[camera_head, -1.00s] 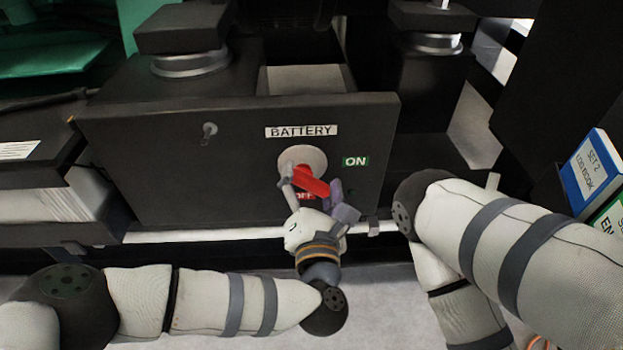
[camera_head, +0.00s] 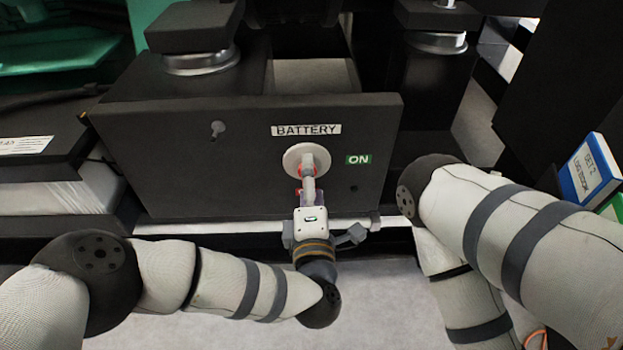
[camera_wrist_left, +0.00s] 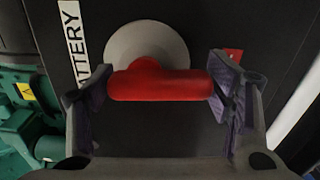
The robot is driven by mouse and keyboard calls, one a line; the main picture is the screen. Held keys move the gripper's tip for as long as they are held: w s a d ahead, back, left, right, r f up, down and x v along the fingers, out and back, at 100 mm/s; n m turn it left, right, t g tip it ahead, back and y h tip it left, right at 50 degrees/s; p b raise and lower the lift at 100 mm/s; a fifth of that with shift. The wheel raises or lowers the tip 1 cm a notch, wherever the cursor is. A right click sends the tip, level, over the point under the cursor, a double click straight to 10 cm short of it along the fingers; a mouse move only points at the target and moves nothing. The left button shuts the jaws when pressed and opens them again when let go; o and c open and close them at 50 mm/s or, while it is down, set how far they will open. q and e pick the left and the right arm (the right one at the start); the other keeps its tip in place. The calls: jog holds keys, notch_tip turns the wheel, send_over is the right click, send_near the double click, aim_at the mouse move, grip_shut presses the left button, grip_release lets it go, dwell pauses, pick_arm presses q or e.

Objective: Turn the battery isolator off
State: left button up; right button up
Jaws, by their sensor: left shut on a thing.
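The battery isolator is a round pale disc (camera_head: 292,157) with a red handle, on a dark panel below the white BATTERY label (camera_head: 306,130). The green ON label (camera_head: 358,159) is right of the disc. In the left wrist view the red handle (camera_wrist_left: 160,82) lies between the two finger pads of my left gripper (camera_wrist_left: 158,92), which is shut on it. The red OFF label (camera_wrist_left: 235,55) shows partly in the left wrist view. My right gripper is not seen.
A small key-like knob (camera_head: 217,130) sits on the panel up and left of the disc. My right arm fills the lower right. A blue logbook (camera_head: 583,170) stands at the far right. A pale rail (camera_head: 180,227) runs below the panel.

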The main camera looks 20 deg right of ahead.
pick_arm(q)
jog(key=shift+a+m, duration=0.1)
jog(key=shift+m, duration=0.4)
jog(key=o, duration=1.2)
jog(key=shift+c, duration=0.2)
jog(key=v, duration=1.2)
